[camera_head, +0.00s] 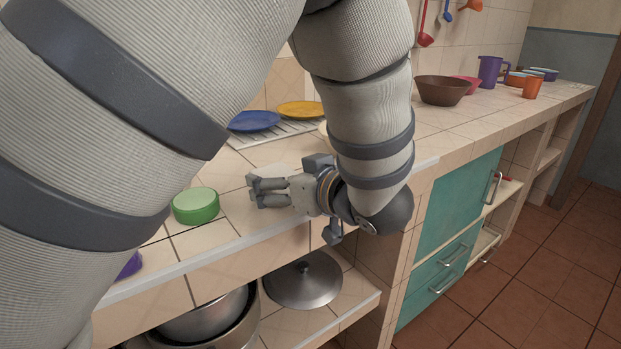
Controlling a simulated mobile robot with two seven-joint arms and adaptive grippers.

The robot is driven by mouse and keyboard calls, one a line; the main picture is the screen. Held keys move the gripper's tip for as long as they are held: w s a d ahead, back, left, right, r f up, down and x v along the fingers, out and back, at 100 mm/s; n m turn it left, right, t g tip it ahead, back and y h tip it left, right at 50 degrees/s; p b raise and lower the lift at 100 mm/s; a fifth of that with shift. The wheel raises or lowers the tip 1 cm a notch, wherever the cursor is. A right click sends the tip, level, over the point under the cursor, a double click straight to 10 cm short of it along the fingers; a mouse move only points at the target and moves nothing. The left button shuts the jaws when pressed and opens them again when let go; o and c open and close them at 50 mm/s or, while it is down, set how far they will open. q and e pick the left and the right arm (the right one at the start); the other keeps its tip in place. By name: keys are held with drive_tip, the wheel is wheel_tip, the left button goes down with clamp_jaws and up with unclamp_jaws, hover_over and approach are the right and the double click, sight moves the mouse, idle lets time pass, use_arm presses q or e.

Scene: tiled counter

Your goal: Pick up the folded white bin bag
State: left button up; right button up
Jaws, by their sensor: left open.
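My left gripper (253,191) is over the tiled counter near its front edge, with its fingers pointing left. It is open, with nothing seen between the fingers. A pale, flat shape (272,170) lies on the counter just behind the fingers and looks like the folded white bin bag. It is close in colour to the tiles, and the gripper partly covers it, so its outline is hard to make out. I cannot tell whether the fingers touch it. My right gripper is not in view.
A green round container (196,206) stands left of the gripper. Behind are a blue plate (254,121) and a yellow plate (300,109) on a rack. A brown bowl (442,91) stands farther right. Below, a shelf holds a metal lid (303,282) and pots (205,318).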

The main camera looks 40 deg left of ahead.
use_arm(q)
drive_tip(key=c, duration=1)
